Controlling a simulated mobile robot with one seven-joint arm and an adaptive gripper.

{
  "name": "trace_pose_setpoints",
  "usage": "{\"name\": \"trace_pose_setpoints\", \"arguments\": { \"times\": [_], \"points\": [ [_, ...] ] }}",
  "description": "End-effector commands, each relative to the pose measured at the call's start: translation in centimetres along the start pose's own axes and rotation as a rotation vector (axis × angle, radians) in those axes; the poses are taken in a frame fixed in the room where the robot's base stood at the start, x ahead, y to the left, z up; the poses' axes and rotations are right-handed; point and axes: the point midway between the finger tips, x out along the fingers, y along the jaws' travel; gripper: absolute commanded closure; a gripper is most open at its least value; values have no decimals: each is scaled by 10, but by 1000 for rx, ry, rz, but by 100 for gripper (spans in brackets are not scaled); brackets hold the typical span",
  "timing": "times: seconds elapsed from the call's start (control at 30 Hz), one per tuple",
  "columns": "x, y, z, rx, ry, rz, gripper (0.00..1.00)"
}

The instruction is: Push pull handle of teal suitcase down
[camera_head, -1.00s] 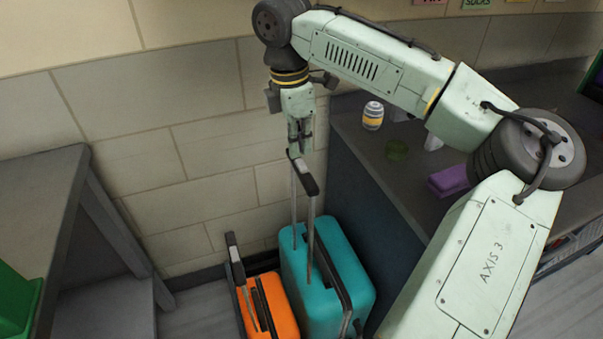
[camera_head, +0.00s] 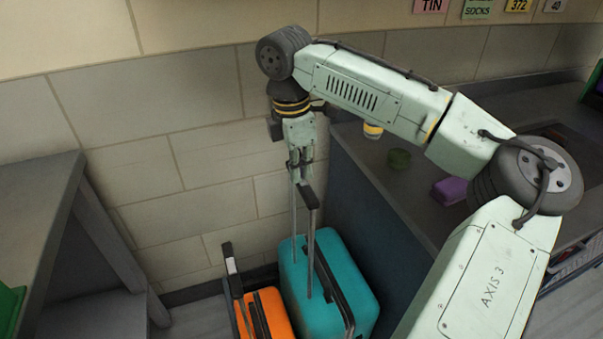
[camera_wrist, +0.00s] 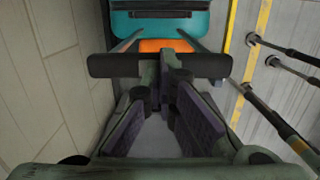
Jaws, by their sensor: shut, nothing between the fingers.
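The teal suitcase (camera_head: 345,268) stands upright on the floor between the wall and a dark counter. Its pull handle is extended on two thin rods, with a black grip bar (camera_head: 308,194) at the top. My gripper (camera_head: 300,180) points down at the grip bar from above, with its fingers shut and nothing held. In the wrist view the bar (camera_wrist: 206,65) runs crosswise at the fingertips (camera_wrist: 165,62). The fingers hide its middle, and I cannot tell whether they touch it. The suitcase top also shows in the wrist view (camera_wrist: 160,25).
An orange suitcase (camera_head: 268,314) with its own raised handle (camera_head: 230,258) stands close on the left. A grey table (camera_head: 40,190) stands at far left.

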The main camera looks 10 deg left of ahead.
Motion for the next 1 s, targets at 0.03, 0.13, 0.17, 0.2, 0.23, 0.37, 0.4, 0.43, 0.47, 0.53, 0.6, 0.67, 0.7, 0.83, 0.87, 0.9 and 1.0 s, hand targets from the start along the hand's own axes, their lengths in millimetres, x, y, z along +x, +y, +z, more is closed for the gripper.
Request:
{"name": "trace_pose_setpoints", "arguments": {
  "times": [0.03,0.13,0.17,0.2,0.23,0.37,0.4,0.43,0.47,0.53,0.6,0.67,0.7,0.83,0.87,0.9,1.0],
  "points": [
    [10,0,-2,-1,3,-2,100],
    [22,0,-3,-1,2,-3,100],
    [26,0,-3,-1,3,-3,100],
    [30,0,-3,-1,2,-3,100],
    [34,0,-4,-1,2,-2,100],
    [50,0,-5,-2,2,-2,100],
    [54,0,-6,-2,2,-2,100],
    [58,0,-6,-2,2,-2,100],
    [62,0,-7,-2,3,-2,100],
    [70,0,-8,-1,2,-2,100],
    [78,0,-8,-1,3,-2,100],
    [86,0,-9,-1,2,-2,100],
    [90,0,-10,-1,2,-2,100],
    [106,0,-11,-1,2,-2,100],
    [110,0,-12,-1,2,-2,100],
    [114,0,-12,-1,2,-2,100],
    [126,0,-13,-1,2,-2,100]
  ]
}}
